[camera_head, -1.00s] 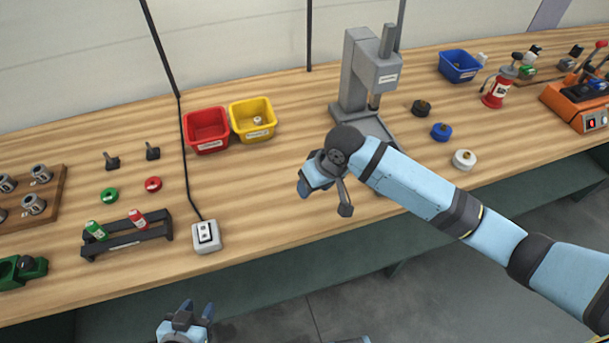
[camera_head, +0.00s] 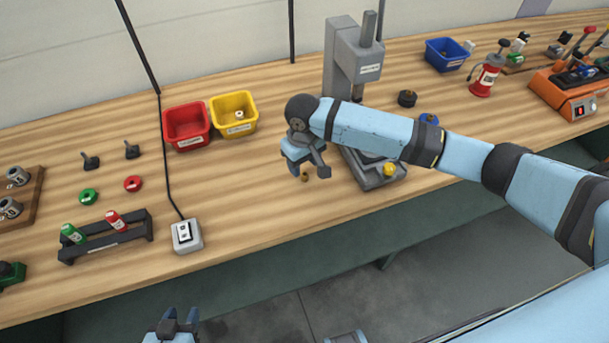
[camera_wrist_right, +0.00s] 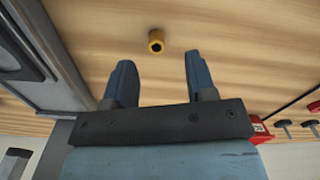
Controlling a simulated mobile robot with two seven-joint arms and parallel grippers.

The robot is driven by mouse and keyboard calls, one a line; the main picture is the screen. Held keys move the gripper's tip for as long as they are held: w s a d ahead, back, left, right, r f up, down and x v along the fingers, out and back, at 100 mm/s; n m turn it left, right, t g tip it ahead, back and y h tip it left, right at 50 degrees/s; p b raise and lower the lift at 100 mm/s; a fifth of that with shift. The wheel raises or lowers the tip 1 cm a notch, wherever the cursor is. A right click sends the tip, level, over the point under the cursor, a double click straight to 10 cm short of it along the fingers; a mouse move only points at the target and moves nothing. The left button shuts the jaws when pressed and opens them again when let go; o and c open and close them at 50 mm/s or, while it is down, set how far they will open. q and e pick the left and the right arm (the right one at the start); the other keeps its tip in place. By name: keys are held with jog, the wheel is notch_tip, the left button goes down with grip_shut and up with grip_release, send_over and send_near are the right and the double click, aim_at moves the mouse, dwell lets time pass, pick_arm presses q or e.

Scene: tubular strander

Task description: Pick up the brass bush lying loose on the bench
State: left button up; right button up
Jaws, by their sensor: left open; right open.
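The brass bush (camera_wrist_right: 156,41) lies loose on the wooden bench (camera_head: 250,215), a small ring with a dark hole. In the head view the bush (camera_head: 305,177) shows just below my right gripper (camera_head: 308,170). In the right wrist view the bush lies just beyond the open fingertips (camera_wrist_right: 156,60), roughly centred between them and not touched. My right gripper is open and empty. My left gripper (camera_head: 180,316) is open and empty, low in front of the bench edge.
A grey press (camera_head: 344,75) stands right of the bush, its base beside my right arm, with a yellow piece (camera_head: 389,170) at its front. Red (camera_head: 187,126) and yellow bins (camera_head: 233,114) stand behind left. A white switch box (camera_head: 186,236) sits near the front edge.

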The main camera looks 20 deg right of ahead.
aim_at(305, 174)
jog(key=shift+w+d+f, duration=0.1)
jog(key=shift+f, duration=1.25)
jog(key=shift+w+d+f, duration=0.1)
jog(key=shift+f, duration=1.25)
grip_shut()
jog(key=shift+r, duration=0.1)
